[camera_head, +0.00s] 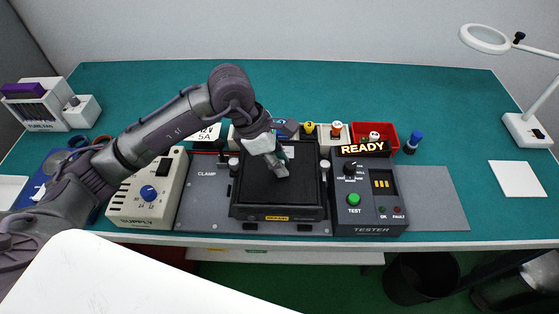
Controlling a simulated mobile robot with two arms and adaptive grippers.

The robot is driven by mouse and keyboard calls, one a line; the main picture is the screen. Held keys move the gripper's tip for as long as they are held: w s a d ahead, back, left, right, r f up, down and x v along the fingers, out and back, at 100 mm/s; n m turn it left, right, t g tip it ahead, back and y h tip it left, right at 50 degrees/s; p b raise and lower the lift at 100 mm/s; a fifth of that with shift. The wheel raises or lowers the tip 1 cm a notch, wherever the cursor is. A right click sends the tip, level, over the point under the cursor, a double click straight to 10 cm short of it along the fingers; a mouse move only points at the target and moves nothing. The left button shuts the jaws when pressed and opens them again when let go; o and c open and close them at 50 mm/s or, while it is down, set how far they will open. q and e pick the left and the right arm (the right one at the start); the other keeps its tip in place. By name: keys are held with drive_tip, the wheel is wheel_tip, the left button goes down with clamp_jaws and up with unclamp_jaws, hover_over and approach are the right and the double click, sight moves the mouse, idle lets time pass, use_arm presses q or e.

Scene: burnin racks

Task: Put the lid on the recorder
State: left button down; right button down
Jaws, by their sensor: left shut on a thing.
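The black recorder (248,212) sits on the grey plate (205,215) in the middle of the bench, with an orange label on its front. A dark flat panel that looks like the lid (306,185) lies over its top, black on black. I cannot tell whether it touches all round. My left gripper (281,163) reaches in from the left over the middle of this panel and is shut on it; the fingers hide the part they hold. My right gripper is not in view.
The tester (372,228) with its lit READY sign stands close right of the recorder. The supply box (140,212) stands left of it. A red bin (386,131) and small coloured-top items stand behind. The green bench is clear at the back.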

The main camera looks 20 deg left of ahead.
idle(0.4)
use_arm(q)
drive_tip(key=c, duration=0.9)
unclamp_jaws()
drive_tip(key=shift+r+p, duration=1.15)
drive_tip(key=shift+r, duration=1.35)
drive_tip(key=shift+r+p, duration=1.05)
drive_tip(key=shift+r, duration=0.95)
